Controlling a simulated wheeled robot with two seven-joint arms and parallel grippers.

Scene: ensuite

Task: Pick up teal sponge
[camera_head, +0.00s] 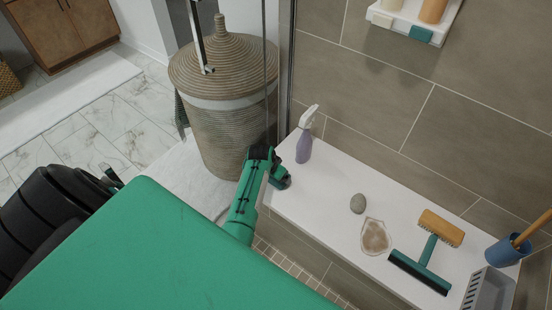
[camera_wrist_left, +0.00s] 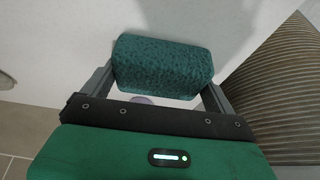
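The teal sponge (camera_wrist_left: 162,66) is a textured, dark teal block. In the left wrist view it sits between the two fingers of my left gripper (camera_wrist_left: 160,85), with a finger against each end. In the head view my left gripper (camera_head: 272,168) is beside the woven basket, at the left end of the white ledge. The sponge is small and dark there and hard to tell from the gripper. My right gripper is not in view.
The white ledge (camera_head: 320,205) carries a purple spray bottle (camera_head: 304,138), a grey stone (camera_head: 357,203), a soap dish (camera_head: 375,237), a squeegee (camera_head: 420,265), a wooden brush (camera_head: 441,228) and a blue cup (camera_head: 505,250). The lidded basket (camera_head: 225,130) stands close behind the gripper. A wall shelf (camera_head: 400,22) holds small blocks.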

